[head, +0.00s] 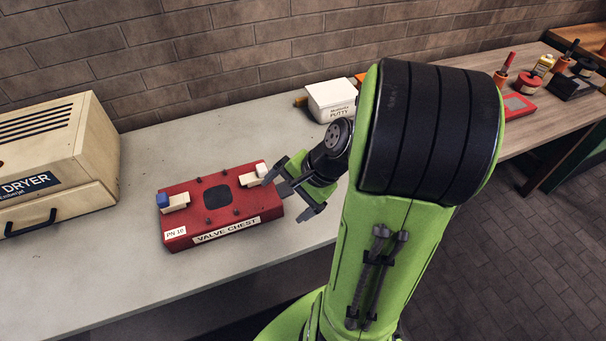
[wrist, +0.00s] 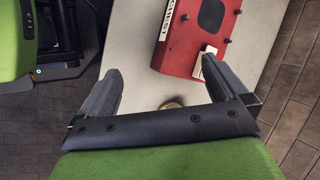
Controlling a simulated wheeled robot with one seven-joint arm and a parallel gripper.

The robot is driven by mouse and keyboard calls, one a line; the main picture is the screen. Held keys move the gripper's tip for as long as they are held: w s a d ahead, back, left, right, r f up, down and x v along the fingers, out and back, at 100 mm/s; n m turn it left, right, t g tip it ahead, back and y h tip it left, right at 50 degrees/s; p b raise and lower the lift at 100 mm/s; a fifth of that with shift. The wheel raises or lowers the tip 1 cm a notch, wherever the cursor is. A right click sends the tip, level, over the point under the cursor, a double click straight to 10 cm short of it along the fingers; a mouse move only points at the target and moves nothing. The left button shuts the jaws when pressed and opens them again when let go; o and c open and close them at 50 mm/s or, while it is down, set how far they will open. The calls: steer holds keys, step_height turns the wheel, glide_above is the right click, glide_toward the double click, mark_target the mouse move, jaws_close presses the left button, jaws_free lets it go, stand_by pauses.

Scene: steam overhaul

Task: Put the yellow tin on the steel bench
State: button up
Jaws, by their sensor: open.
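My gripper (head: 294,190) is open, low over the pale grey bench (head: 225,120) at the right end of the red valve chest. In the head view a yellow container with a pale label (head: 544,65) stands far right on the wooden bench (head: 480,75).
The red valve chest (head: 215,230) carries a blue-capped piece and a pale block. A dryer box (head: 60,160) stands left. A white putty box (head: 332,98) stands behind my arm. A red tray (head: 517,106) and several small items are on the wooden bench. The grey bench's front left is clear.

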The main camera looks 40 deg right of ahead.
steer(key=s+d+f+m+t, duration=0.1)
steer(key=d+f+m+t, duration=0.1)
steer(key=d+m, duration=0.4)
steer(key=s+d+f+m+t+h+b, duration=0.1)
steer(key=s+d+f+m+t, duration=0.1)
steer(key=d+m, duration=0.4)
steer(key=s+d+f+m+t+h+b, duration=0.1)
steer(key=d+f+m+t, duration=0.3)
steer(key=m, duration=0.3)
steer(key=shift+s+d+f, duration=0.3)
steer(key=shift+d+f, duration=0.4)
steer(key=shift+d, duration=0.2)
steer(key=shift+d+f+m+t+h, duration=0.15)
steer(key=shift+m+t+h, duration=0.15)
steer(key=shift+m, duration=0.3)
steer(key=b+x, duration=0.4)
steer(key=x, duration=1.1)
steer(key=shift+w+f, duration=0.1)
steer(key=shift+w, duration=0.2)
steer(key=c, duration=1.6)
